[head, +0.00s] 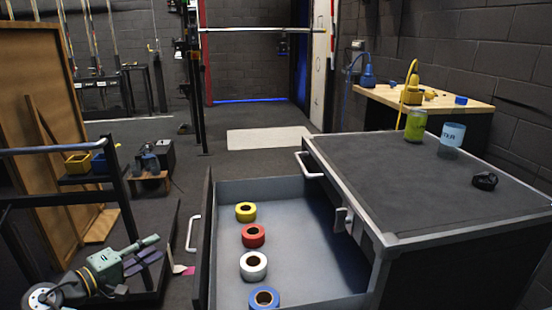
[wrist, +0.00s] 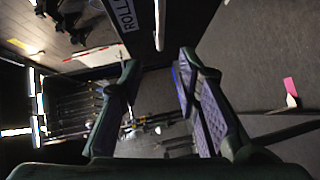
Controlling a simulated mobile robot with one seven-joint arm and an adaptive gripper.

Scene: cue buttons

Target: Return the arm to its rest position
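My gripper (wrist: 158,65) shows in the wrist view with its two dark fingers spread apart. Nothing is held between them; floor and distant racks show through the gap. In the head view my gripper (head: 146,262) is at the lower left, left of the open drawer (head: 285,205) and apart from it. My green and grey arm end shows beside it. The drawer is pulled out of the dark cabinet (head: 420,185) and holds a yellow tape roll (head: 245,211), a red one (head: 253,235), a white one (head: 253,265) and a blue one (head: 264,298).
On the cabinet top stand a green can (head: 415,125), a blue-labelled clear cup (head: 451,138) and a small black object (head: 484,181). A pink piece (head: 188,270) lies near my gripper. A black rack (head: 122,190) and wooden panel (head: 45,110) are at left. Floor behind the drawer is open.

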